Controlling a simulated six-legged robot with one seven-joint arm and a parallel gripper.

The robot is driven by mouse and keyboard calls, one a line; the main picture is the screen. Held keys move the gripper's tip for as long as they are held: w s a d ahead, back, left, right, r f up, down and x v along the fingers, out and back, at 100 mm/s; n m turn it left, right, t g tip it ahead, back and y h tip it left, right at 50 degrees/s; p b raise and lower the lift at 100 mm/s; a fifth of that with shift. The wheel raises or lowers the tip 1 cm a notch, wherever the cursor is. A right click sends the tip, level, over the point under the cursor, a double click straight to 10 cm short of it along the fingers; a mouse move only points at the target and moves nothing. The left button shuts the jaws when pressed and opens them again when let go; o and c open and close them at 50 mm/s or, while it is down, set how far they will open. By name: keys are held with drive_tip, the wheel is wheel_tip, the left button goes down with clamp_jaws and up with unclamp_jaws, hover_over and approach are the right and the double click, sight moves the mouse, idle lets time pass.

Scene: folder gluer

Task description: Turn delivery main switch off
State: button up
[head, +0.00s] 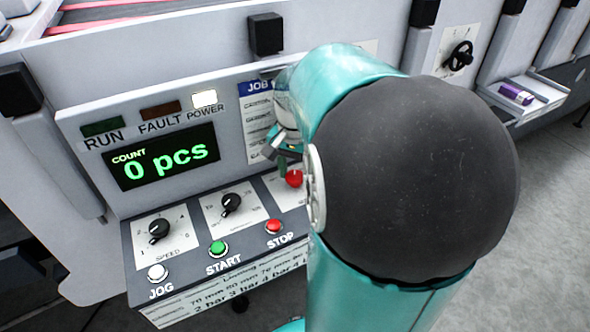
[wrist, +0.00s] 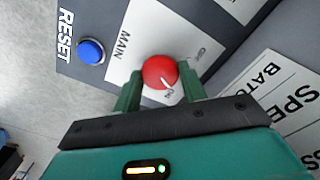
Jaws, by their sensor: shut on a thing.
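The main switch is a red rotary knob (wrist: 160,72) on a white plate marked MAIN, seen in the wrist view. Its white pointer line is turned towards the ON mark, and a second mark, too small to read surely, lies to the upper right. My gripper (wrist: 158,80) has one green finger on each side of the knob and is shut on it. In the head view the red knob (head: 294,179) shows below my gripper (head: 284,158), partly hidden by my arm.
A blue RESET button (wrist: 91,51) sits beside the MAIN plate. The panel also carries a SPEED knob (head: 159,230), a second black knob (head: 231,203), and JOG (head: 157,272), green START (head: 218,247) and red STOP (head: 274,227) buttons. The display (head: 166,157) reads 0 pcs; the POWER lamp (head: 204,98) is lit.

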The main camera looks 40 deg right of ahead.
sight(295, 176)
drive_tip(key=n, duration=1.4)
drive_tip(key=shift+r, duration=0.1)
idle(0.5)
drive_tip(key=o, duration=1)
drive_tip(key=shift+c, duration=0.2)
wheel_tip(295, 176, up, 14)
